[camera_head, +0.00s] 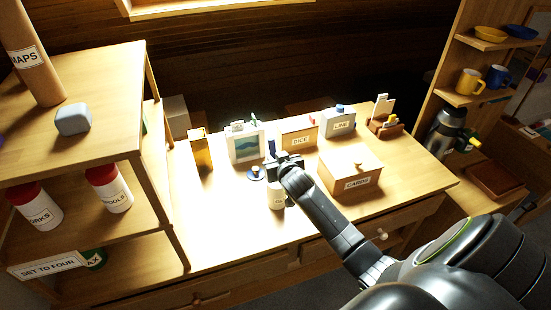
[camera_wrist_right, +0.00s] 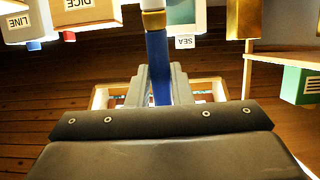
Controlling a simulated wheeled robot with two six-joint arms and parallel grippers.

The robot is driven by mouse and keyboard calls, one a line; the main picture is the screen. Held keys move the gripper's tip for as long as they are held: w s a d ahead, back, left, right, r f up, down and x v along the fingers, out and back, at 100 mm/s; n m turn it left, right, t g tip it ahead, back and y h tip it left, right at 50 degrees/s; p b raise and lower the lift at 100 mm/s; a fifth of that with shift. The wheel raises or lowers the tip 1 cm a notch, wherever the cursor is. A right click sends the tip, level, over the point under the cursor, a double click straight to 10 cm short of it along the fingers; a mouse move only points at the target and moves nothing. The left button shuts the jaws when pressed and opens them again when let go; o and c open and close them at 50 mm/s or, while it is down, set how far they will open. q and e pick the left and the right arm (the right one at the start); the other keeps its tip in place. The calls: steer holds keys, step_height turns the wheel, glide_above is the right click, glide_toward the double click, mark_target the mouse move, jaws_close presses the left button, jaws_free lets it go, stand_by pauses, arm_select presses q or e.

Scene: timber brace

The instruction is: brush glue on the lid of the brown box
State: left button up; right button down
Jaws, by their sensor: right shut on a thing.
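The brown box (camera_head: 352,183) labelled "CARDS" stands on the desk at the right, with its lid (camera_head: 350,160) on. My right gripper (camera_head: 284,164) is to the left of the box, above a pale jar (camera_head: 276,198) with a label too small to read. In the right wrist view the gripper is shut on a brush (camera_wrist_right: 158,62) with a blue handle and a gold band; its tip is cut off at the picture's edge. The brush end is hard to make out in the head view. My left gripper is not in view.
Behind stand a "DICE" box (camera_head: 300,134), a "LINE" box (camera_head: 338,124), a picture box (camera_head: 245,146) and a yellow-brown upright box (camera_head: 201,151). A small dark blue round thing (camera_head: 256,175) lies left of the gripper. The desk's front left (camera_head: 225,225) is clear.

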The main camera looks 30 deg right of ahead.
mark_target(274, 141)
step_height(274, 141, up, 7)
steer(key=p, duration=0.7)
steer(key=shift+f, duration=0.1)
stand_by(0.6)
steer(key=shift+w+a, duration=0.1)
steer(key=shift+a, duration=0.1)
steer(key=s+a+r+y+b, duration=0.1)
steer(key=a+r+b, duration=0.4)
steer(key=a+r, duration=0.4)
steer(key=s+a+r+n+y+b, duration=0.2)
steer(key=s+a+r+n+b, duration=0.1)
steer(key=s+a+r, duration=0.4)
steer(key=s+a+b, duration=0.1)
steer(key=s+a, duration=0.1)
steer(key=s, duration=0.1)
steer(key=shift+b, duration=0.35)
